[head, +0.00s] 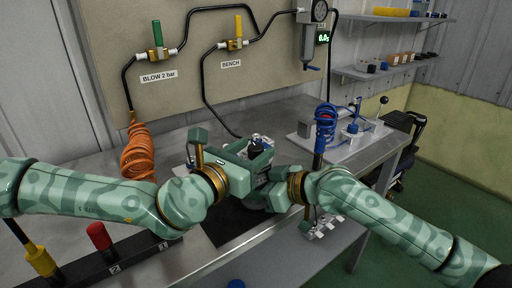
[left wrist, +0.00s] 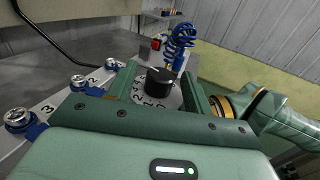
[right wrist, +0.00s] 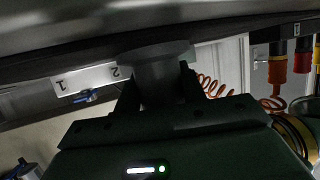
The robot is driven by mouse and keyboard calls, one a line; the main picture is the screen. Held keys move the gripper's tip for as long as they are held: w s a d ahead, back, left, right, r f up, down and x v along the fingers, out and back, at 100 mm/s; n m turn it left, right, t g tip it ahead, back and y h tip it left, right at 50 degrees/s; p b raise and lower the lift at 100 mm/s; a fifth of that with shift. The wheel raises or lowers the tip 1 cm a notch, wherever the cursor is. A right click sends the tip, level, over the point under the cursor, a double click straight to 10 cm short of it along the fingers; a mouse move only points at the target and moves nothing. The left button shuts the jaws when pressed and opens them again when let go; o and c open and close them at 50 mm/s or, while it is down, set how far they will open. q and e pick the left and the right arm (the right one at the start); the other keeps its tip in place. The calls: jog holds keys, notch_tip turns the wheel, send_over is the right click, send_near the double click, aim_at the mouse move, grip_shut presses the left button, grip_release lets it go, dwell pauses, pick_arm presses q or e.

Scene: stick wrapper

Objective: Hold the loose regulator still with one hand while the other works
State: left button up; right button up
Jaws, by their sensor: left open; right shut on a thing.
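The regulator (left wrist: 162,97) shows in the left wrist view as a black knob above a pale dial with numbers. In the head view its dark knob (head: 258,142) stands between my grippers. My left gripper (left wrist: 160,82) is open, one finger on each side of the knob, with gaps visible. It also shows in the head view (head: 250,153). My right gripper (right wrist: 155,92) is shut on the regulator's grey round body (right wrist: 155,62) in the right wrist view. The lower body is hidden in the head view by my grippers.
A numbered strip with fittings (left wrist: 78,82) lies left of the regulator. An orange coiled hose (head: 138,155) hangs at left, a blue coil (head: 326,120) stands at right. A tool rack (head: 120,262) is at front left. A wall panel (head: 180,95) carries pipes and valves.

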pick_arm(q)
jog(key=shift+x, duration=0.85)
jog(key=c, duration=1)
jog(key=shift+o, duration=0.2)
jog(key=shift+m+g+h, duration=0.8)
jog(key=shift+h, duration=0.1)
jog(key=o, duration=1)
jog(key=shift+c, duration=0.2)
